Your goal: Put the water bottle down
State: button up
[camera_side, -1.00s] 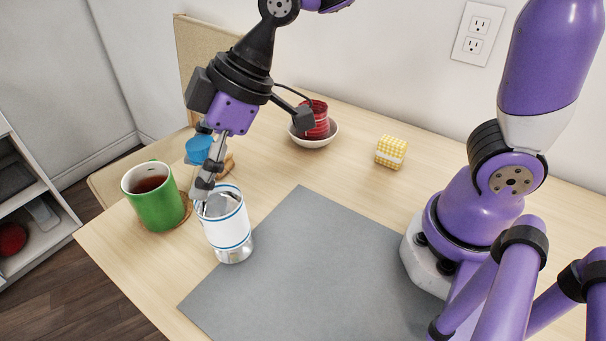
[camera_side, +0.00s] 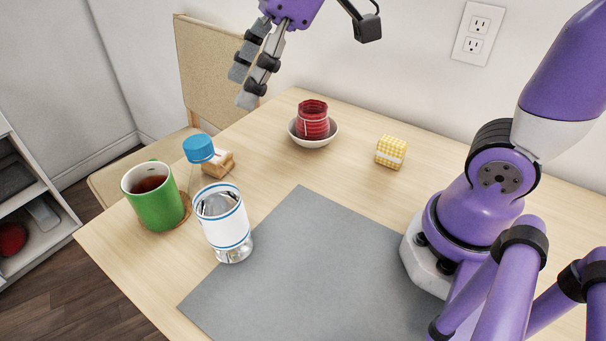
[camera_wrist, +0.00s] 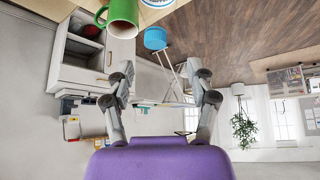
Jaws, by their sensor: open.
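The water bottle (camera_side: 226,228) stands upright on the table at the left edge of the grey mat (camera_side: 310,270). It has a blue cap, a clear upper part and a white label with blue stripes. Its blue cap also shows near the top of the wrist view (camera_wrist: 155,38), with part of the label cut off by the frame. My gripper (camera_side: 243,90) is open and empty, raised above and behind the bottle and clear of it. Both fingers show spread apart in the wrist view (camera_wrist: 163,78).
A green mug (camera_side: 158,207) with dark liquid stands on a coaster close left of the bottle. A tan block (camera_side: 222,165) lies behind the bottle. A red ribbed jar (camera_side: 313,118) sits in a white bowl (camera_side: 298,136). A yellow checkered cube (camera_side: 391,152) stands farther right. The mat is bare.

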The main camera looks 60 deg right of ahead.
jog(key=s+d+f+m+t+h, duration=0.1)
jog(key=s+d+f+m+h, duration=0.4)
jog(key=d+f+m, duration=0.3)
jog(key=d+m, duration=0.2)
jog(key=d, duration=0.2)
jog(key=shift+s+d+t, duration=0.2)
jog(key=shift+s+t, duration=0.1)
jog(key=shift+s, duration=0.05)
